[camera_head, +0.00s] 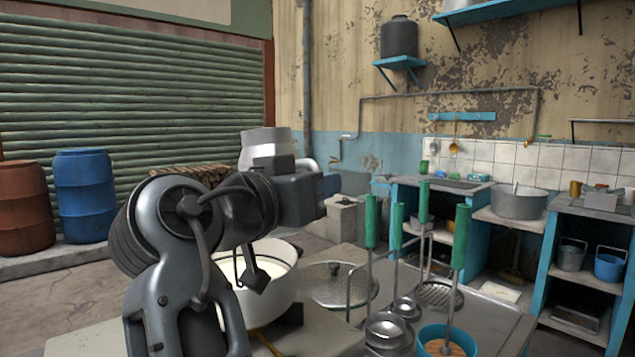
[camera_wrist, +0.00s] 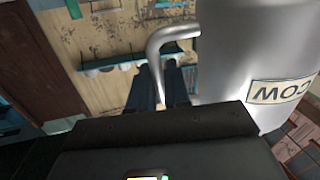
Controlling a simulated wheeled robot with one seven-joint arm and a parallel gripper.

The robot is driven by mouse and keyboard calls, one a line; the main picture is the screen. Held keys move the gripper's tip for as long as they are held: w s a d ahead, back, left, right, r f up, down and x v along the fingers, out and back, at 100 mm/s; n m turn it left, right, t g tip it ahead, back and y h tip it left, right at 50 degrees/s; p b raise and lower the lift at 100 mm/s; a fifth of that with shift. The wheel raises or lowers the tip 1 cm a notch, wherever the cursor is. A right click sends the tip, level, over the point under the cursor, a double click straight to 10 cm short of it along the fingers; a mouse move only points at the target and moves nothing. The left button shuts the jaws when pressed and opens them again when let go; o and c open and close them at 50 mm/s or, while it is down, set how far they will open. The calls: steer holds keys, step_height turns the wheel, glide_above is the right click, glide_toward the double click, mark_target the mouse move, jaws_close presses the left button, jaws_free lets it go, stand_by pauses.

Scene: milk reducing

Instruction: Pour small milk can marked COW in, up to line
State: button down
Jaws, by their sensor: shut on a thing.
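A silver metal milk can (camera_head: 264,143) is held above a wide white pot (camera_head: 268,305) and looks roughly upright in the head view. In the wrist view the can (camera_wrist: 250,55) carries a label (camera_wrist: 283,91) reading COW, upside down. My gripper's dark fingers (camera_wrist: 164,86) are shut on the can's curved side handle (camera_wrist: 157,50). In the head view my gripper is seen from behind and the arm hides the can's lower part. The pot holds some white liquid (camera_head: 282,264), partly hidden by my arm. I cannot make out a fill line. No stream of milk is visible.
Blue (camera_head: 84,197) and rust-red (camera_head: 24,210) barrels stand at far left. Floor is open between.

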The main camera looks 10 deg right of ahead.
steer(key=shift+s+d+r+n+p, duration=0.2)
steer(key=shift+r+n+p, duration=0.4)
steer(key=shift+p, duration=0.8)
steer(key=shift+s+d+r+n+p, duration=0.15)
steer(key=shift+r+n+p, duration=0.45)
steer(key=shift+p, duration=0.85)
steer(key=shift+s+d+r+n+p, duration=0.2)
steer(key=shift+r+n+p, duration=0.4)
steer(key=shift+p, duration=0.8)
steer(key=shift+d+f+n+p, duration=0.1)
steer(key=shift+f+n+p, duration=0.9)
steer(key=shift+p, duration=0.8)
steer(key=shift+w+r+n+p, duration=0.1)
steer(key=shift+r+n+p, duration=0.05)
steer(key=shift+n+p, duration=0.75)
steer(key=shift+r+n+p, duration=0.15)
steer(key=shift+n+p, duration=0.45)
steer(key=shift+p, duration=0.6)
